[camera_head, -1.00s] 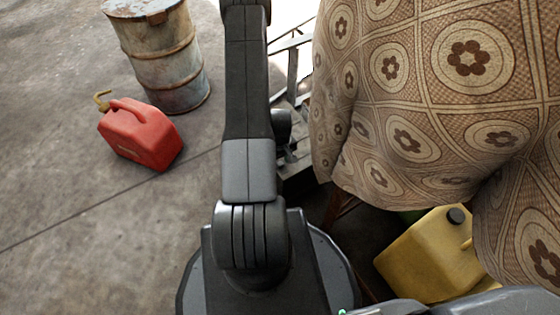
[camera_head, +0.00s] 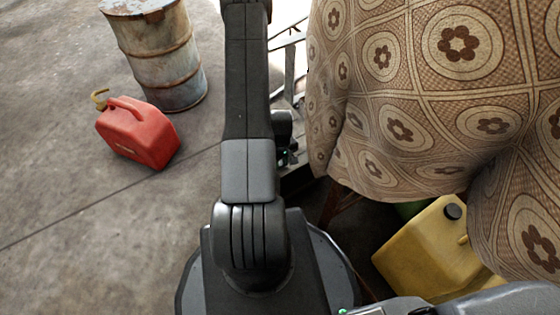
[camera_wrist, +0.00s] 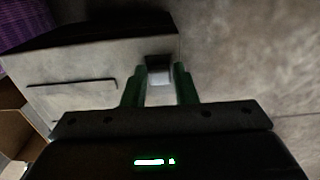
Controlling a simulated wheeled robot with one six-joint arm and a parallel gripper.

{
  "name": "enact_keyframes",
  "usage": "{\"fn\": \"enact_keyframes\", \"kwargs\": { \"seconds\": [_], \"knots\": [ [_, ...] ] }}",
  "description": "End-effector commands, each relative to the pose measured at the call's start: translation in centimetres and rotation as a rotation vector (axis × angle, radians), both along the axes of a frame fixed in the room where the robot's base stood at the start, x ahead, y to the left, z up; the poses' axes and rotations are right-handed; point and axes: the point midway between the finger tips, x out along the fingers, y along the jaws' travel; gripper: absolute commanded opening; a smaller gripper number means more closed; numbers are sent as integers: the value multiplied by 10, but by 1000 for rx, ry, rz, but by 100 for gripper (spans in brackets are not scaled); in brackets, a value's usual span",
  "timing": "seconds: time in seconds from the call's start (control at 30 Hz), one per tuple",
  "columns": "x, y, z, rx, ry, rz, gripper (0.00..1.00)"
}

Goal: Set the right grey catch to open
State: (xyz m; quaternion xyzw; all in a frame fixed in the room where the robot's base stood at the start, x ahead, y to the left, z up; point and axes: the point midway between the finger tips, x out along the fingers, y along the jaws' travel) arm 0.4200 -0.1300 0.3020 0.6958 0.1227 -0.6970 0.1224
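In the wrist view, my gripper (camera_wrist: 158,80) shows two green fingers spread apart. A small pale grey block (camera_wrist: 159,74), which may be the catch, shows between and just beyond the fingertips. It sits at the edge of a grey box-like body (camera_wrist: 75,85) with a dark top and a thin dark slot. I cannot tell whether the fingers touch the block, nor its setting. The picture is blurred. In the head view my arm hides the gripper, and no catch shows there.
A red jerrycan (camera_head: 137,132) and a rusty drum (camera_head: 160,58) stand at left. A patterned cloth (camera_head: 420,90) hangs at right over a yellow canister (camera_head: 425,255). The wrist view shows purple material (camera_wrist: 35,22) and a brown box (camera_wrist: 14,128).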

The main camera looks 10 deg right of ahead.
Motion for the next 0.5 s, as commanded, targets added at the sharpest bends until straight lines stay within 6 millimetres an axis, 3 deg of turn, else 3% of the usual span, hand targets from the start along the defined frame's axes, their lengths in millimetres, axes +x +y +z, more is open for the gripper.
{"fn": "enact_keyframes", "kwargs": {
  "seconds": [0.1, 0.37, 0.5],
  "knots": [
    [0, 0, 0, 0, 0, 0, 44],
    [0, 0, 1, -1, -1, 0, 44],
    [1, 0, 13, 0, -2, 0, 44]
  ]
}}
